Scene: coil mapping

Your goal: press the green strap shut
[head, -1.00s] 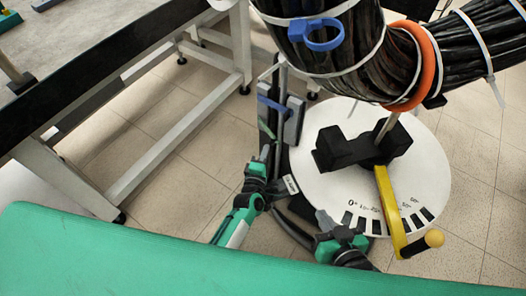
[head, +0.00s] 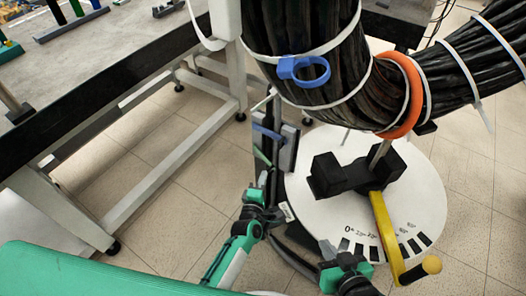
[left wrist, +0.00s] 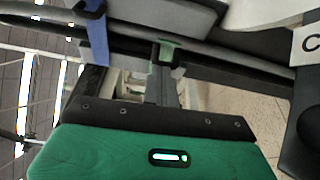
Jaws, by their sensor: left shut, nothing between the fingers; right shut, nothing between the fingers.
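The green strap (head: 262,156) is a short, thin piece on the dark upright post under the cable bundle, below a blue strap (head: 268,132). It sticks out at a slant in the head view. My left gripper (head: 264,180) is shut and empty, its tip just below the green strap. In the left wrist view the shut fingers (left wrist: 165,85) point up at the green strap (left wrist: 168,46), seemingly at or touching it; I cannot tell if they press on it. My right gripper (head: 328,249) is shut and empty, lower right, beside the white disc.
A white disc (head: 420,190) with angle marks carries a black block and a yellow crank (head: 388,235). A thick black cable bundle (head: 310,70) with an orange ring (head: 410,95) and a blue loop hangs above. A workbench (head: 110,75) stands left. Floor between is clear.

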